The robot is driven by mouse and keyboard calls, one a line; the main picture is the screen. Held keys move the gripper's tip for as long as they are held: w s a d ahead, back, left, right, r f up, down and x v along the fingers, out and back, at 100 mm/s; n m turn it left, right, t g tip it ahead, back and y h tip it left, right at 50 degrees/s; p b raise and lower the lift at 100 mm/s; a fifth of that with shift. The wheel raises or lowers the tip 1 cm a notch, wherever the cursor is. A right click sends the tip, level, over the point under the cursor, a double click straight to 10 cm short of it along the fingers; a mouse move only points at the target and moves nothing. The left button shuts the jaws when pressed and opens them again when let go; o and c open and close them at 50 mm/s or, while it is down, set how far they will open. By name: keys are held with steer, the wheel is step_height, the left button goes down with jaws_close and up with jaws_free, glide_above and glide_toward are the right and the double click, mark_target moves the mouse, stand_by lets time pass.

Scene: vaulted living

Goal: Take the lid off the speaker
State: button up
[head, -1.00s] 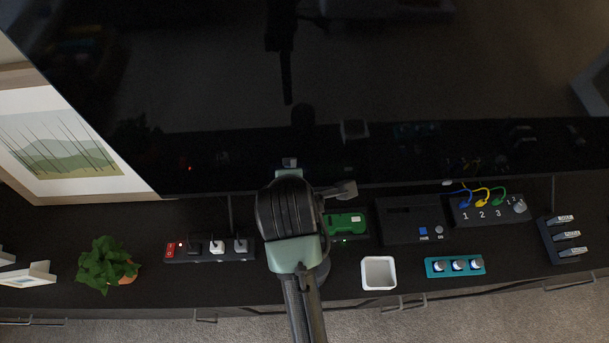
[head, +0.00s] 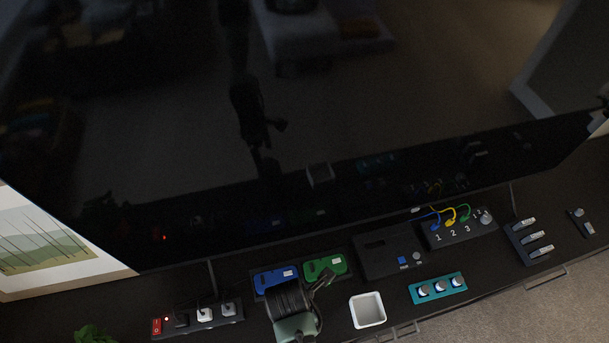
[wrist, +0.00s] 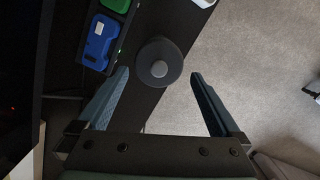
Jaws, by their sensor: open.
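The speaker (wrist: 150,82) shows in the wrist view as a dark round body seen from above, with a lighter grey round knob or cap (wrist: 159,68) at its middle. It stands on the dark cabinet top near its front edge. My gripper (wrist: 158,76) is open, with one blue-grey finger on each side of the speaker in the picture and nothing held. A gap shows between the fingertips and the speaker; the height difference is hard to tell. In the head view my arm hides the speaker and the fingertips are not clear.
A blue case (head: 276,278) and a green case (head: 325,267) lie behind my arm. A white square bin (head: 367,310) stands to the right, near a teal knob panel (head: 437,288) and a black box (head: 388,252). A power strip (head: 198,318) lies left. A large dark screen (head: 300,130) rises behind.

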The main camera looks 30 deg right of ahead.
steer(key=shift+w+d+f+p, duration=0.1)
steer(key=shift+d+f+p, duration=0.05)
steer(key=shift+f, duration=1.1)
steer(key=shift+w+d+f+p, duration=0.1)
steer(key=shift+f+p, duration=0.05)
steer(key=shift+f, duration=1.05)
steer(key=shift+s, duration=0.1)
steer(key=shift+c, duration=0.3)
steer(key=c, duration=0.9)
steer(key=shift+r, duration=0.1)
